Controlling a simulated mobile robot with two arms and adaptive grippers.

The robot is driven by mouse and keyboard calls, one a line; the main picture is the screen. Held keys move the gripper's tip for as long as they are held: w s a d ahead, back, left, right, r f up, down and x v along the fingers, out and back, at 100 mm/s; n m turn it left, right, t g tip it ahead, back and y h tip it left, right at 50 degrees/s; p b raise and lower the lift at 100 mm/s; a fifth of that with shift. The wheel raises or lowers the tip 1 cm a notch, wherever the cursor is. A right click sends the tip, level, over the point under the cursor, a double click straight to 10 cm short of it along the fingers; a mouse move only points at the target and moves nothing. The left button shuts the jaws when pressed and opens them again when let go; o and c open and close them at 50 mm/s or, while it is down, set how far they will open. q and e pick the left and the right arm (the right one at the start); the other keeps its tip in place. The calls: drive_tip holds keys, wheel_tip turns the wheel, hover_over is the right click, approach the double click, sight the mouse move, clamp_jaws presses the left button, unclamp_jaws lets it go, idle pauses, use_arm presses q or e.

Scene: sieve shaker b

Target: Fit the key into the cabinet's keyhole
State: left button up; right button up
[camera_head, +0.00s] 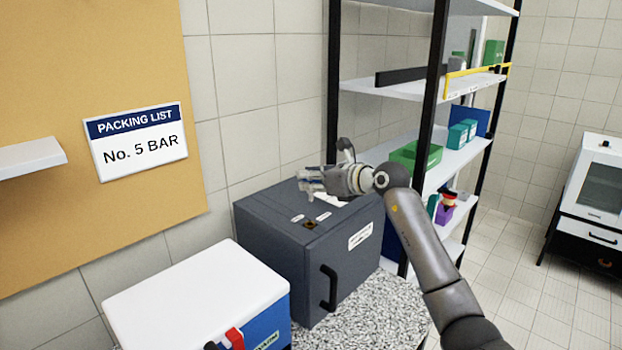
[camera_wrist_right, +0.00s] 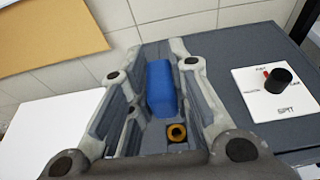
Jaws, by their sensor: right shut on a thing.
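The cabinet (camera_head: 350,262) is a dark grey box with a black handle on its front, standing on a speckled counter. My right gripper (camera_head: 309,182) is above the cabinet's top. In the right wrist view, the right gripper (camera_wrist_right: 152,52) is shut on a blue block-like piece (camera_wrist_right: 160,88), which appears to be the key's grip. The key's lower end is hidden. A brass ring with a dark centre (camera_wrist_right: 177,133), which looks like the keyhole, shows between the finger bases, apart from the blue piece in the picture. My left gripper is not in view.
A white plate with a black knob (camera_wrist_right: 279,81) sits on the cabinet's top. A white-lidded blue box (camera_head: 195,295) stands left of the cabinet. A shelf rack with a black post (camera_head: 431,95) rises close behind my right arm. A tiled wall is behind.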

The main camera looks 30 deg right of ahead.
sight(312, 199)
drive_tip(key=shift+w+a+f+b, duration=0.1)
drive_tip(key=shift+w+f+b, duration=0.2)
drive_tip(key=shift+f, duration=0.25)
drive_tip(key=shift+f+b, duration=0.65)
drive_tip(key=shift+f, duration=0.1)
drive_tip(key=shift+s+f+b, duration=0.15)
drive_tip(key=shift+f+b, duration=0.5)
drive_tip(key=shift+f, duration=0.15)
drive_tip(key=shift+f+b, duration=0.6)
drive_tip(key=shift+f, duration=0.3)
drive_tip(key=shift+f+b, duration=1.5)
drive_tip(key=shift+f, duration=0.35)
